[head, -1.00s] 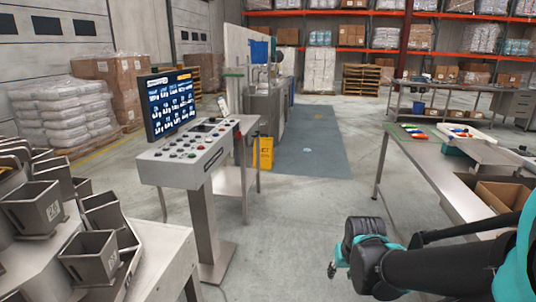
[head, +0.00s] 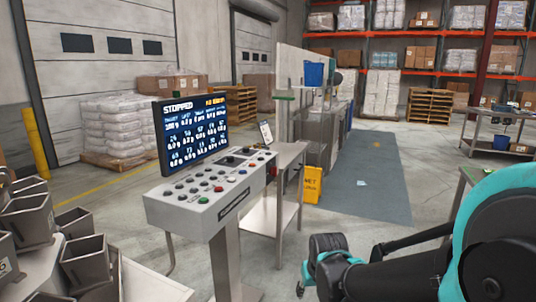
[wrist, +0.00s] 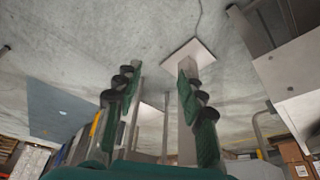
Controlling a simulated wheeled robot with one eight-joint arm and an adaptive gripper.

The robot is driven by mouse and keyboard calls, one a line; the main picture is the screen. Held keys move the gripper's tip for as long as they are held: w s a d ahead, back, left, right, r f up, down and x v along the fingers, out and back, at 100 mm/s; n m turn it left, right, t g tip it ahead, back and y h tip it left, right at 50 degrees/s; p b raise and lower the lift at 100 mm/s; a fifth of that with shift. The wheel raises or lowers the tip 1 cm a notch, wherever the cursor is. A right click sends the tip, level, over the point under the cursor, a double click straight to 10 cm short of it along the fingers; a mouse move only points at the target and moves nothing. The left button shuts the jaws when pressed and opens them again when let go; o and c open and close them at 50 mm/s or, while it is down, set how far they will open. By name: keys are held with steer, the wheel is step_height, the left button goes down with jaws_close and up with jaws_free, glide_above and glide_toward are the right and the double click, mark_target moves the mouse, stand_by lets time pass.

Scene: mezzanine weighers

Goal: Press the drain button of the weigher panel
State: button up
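The weigher panel (head: 190,217) is a grey sloped console on a pedestal, left of centre in the head view. Its top carries several buttons in grey, red and green, plus dark controls. I cannot read which button is the drain button. A screen (head: 195,135) above it reads "STOPPED". My gripper (head: 305,283) is low in the head view, to the right of the panel and apart from it. In the wrist view my gripper (wrist: 155,80) has its two green fingers apart with nothing held. The wrist view, seemingly upside down, shows the pedestal's base plate (wrist: 190,53).
Grey metal hoppers (head: 85,265) stand at the lower left. A steel side table (head: 288,160) stands just behind the panel, with a yellow wet-floor sign (head: 312,185) beyond. A blue-grey floor mat (head: 365,185) and open concrete lie to the right.

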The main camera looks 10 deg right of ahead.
jaws_close()
stand_by(1.4)
